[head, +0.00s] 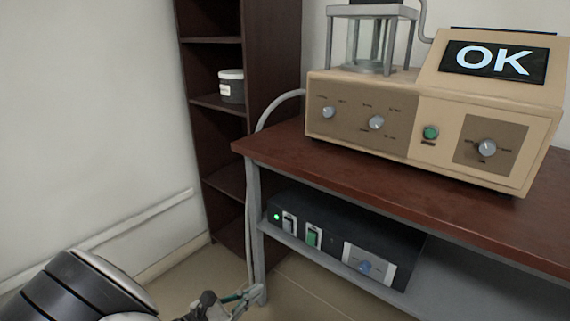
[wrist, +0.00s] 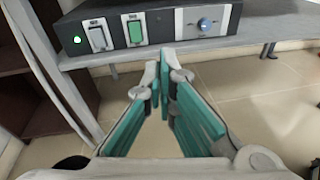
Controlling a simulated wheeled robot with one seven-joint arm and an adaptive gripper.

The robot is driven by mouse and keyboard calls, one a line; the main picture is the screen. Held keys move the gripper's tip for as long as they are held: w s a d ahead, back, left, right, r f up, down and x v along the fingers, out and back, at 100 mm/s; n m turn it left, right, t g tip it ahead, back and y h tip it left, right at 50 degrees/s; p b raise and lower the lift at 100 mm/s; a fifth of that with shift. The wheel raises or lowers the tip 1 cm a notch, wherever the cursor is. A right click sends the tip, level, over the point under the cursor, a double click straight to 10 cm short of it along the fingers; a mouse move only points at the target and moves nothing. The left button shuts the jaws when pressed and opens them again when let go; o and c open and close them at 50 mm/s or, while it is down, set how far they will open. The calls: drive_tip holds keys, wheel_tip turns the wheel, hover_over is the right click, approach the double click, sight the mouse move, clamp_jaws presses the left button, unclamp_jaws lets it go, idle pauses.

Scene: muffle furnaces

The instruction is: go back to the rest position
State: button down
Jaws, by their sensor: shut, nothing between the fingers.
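My gripper (head: 252,293) is at the bottom of the head view, low beside the front left leg of the table. In the wrist view its teal-lined fingers (wrist: 164,75) come together at the tips, with nothing between them. The fingertips point toward the black control box (wrist: 150,27) on the lower shelf and appear apart from it. That black box also shows in the head view (head: 330,247), with a lit green light, a dark switch, a green switch and a blue-grey knob.
A beige instrument (head: 400,125) on the brown tabletop (head: 290,150) shows "OK" on its screen. A grey cable runs down by the table leg (head: 258,235). Floor left of the table is clear.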

drive_tip(key=s+d+r+m+g+y, duration=0.1)
drive_tip(key=s+d+r+m+g, duration=0.3)
drive_tip(key=d+r+m+g, duration=0.45)
drive_tip(key=s+d+r+m+g+y, duration=0.25)
drive_tip(key=d+r+m, duration=0.35)
drive_tip(key=d+r, duration=0.65)
drive_tip(key=s+d+r+m+g+y, duration=0.1)
drive_tip(key=s+d+r+m+y, duration=0.15)
drive_tip(key=s, duration=0.35)
drive_tip(key=s+d+r+m+g+y, duration=0.1)
drive_tip(key=s+d+r+m, duration=0.2)
drive_tip(key=s+d, duration=0.15)
drive_tip(key=s+a+m+t+y, duration=0.1)
drive_tip(key=s+m+t+y, duration=0.35)
drive_tip(key=s, duration=0.95)
wheel_tip(320, 180, up, 26)
drive_tip(key=m+t+p, duration=0.1)
drive_tip(key=p, duration=2.2)
drive_tip(key=shift+w+d+f+t+p, duration=0.15)
drive_tip(key=shift+w+f+t+p, duration=0.1)
drive_tip(key=shift+w+t+p, duration=0.1)
